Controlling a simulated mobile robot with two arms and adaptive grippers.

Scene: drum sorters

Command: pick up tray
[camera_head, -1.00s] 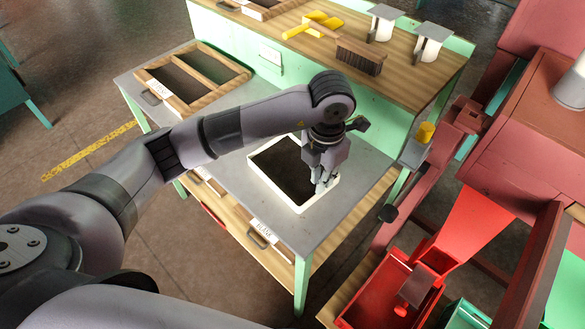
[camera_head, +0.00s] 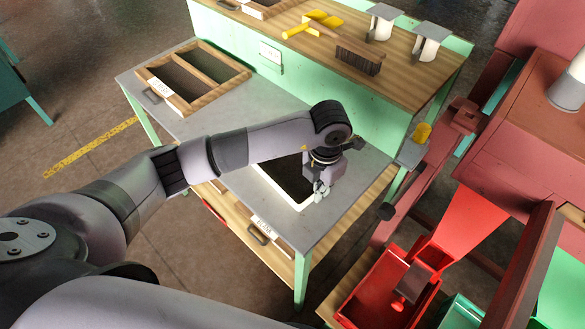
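A white-rimmed tray (camera_head: 274,187) with a dark inside lies on the grey bench top. My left arm crosses over its far side and hides part of it. My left gripper (camera_head: 321,191) points down at the tray's right-hand rim, with its fingertips at or very near that rim. Whether the fingers are closed on the rim is too small and partly hidden to tell. My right gripper is out of view.
A wooden two-part tray (camera_head: 196,105) sits at the bench's left end. The raised shelf behind holds a brush (camera_head: 358,58), yellow tools (camera_head: 312,24) and white cylinders with grey plates (camera_head: 430,42). Red machinery with a red bin (camera_head: 386,290) stands to the right.

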